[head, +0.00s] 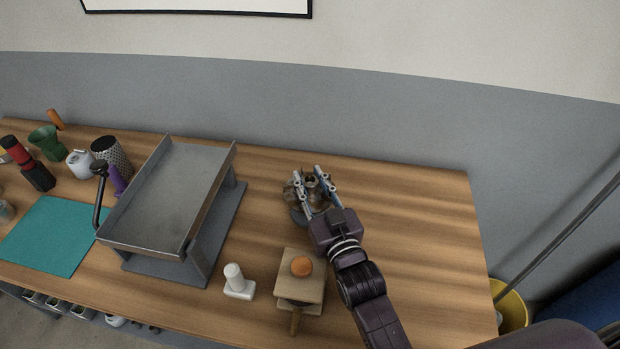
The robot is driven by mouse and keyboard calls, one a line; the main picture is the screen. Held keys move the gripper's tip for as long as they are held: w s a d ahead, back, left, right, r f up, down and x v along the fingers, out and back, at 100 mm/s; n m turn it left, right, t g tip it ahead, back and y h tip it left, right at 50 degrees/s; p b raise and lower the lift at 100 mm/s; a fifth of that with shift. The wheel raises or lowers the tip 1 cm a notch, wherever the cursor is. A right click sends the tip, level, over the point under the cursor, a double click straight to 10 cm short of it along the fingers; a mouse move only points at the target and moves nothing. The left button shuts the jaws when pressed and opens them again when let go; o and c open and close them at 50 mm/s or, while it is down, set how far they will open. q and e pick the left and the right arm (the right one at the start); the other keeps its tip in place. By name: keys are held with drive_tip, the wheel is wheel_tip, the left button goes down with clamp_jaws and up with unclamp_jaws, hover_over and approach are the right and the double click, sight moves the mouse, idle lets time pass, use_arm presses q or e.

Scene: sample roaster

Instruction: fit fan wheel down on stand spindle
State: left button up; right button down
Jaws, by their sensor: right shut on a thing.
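My right gripper (313,183) is at the back middle of the table, shut on a brownish metal fan wheel (290,194). The fingers and hand cover much of the wheel. A grey round base (297,217), which looks like the stand, shows just below the wheel. The spindle is hidden, so I cannot tell whether the wheel is around it or above it. My left gripper is not in view.
A grey metal tray on a frame (175,190) stands left of the wheel. A white pedestal piece (236,283) and a wooden block with an orange knob (302,285) stand in front. A teal mat (48,235) lies left. The table's right side is clear.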

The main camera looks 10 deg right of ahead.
drive_tip(key=shift+f, duration=0.2)
drive_tip(key=c, duration=1.5)
unclamp_jaws()
drive_tip(key=shift+o, duration=0.2)
drive_tip(key=shift+f, duration=0.1)
drive_tip(key=s+d, duration=0.1)
drive_tip(key=s, duration=1.1)
drive_tip(key=shift+d, duration=0.3)
